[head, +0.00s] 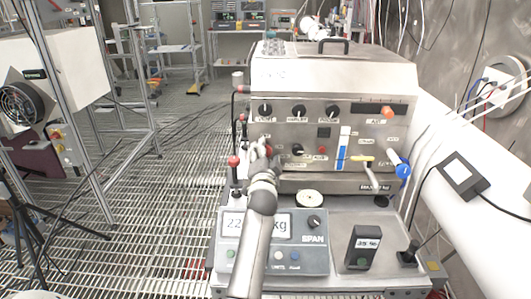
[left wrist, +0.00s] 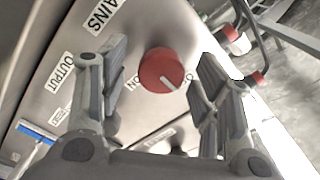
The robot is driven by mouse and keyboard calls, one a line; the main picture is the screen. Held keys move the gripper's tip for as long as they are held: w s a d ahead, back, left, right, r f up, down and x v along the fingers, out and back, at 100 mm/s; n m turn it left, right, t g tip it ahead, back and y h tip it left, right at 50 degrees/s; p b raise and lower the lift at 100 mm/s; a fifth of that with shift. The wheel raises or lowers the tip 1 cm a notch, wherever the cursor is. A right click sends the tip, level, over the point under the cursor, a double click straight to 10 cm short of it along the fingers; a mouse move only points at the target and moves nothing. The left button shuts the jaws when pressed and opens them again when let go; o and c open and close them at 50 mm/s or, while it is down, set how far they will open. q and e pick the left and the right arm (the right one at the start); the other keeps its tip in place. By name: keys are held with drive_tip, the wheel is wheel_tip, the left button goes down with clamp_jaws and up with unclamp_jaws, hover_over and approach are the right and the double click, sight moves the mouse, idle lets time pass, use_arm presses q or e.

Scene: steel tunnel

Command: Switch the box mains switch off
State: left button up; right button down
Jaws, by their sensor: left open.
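The box (head: 333,84) is a steel cabinet with a front panel of knobs and labels. Its mains switch is a red rotary knob (left wrist: 161,70) with a white pointer line, near a MAINS label (left wrist: 101,14) and an ON label in the left wrist view. My left gripper (head: 262,147) is at the lower left of the panel in the head view and largely covers the knob there. In the left wrist view, its open fingers (left wrist: 163,52) stand on either side of the red knob, with gaps visible. Contact cannot be told. My right gripper is not in view.
A red-topped post (head: 233,161) stands close left of my gripper.

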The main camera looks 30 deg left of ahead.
use_arm(q)
drive_tip(key=v, duration=0.6)
drive_tip(key=shift+s, duration=0.1)
idle(0.4)
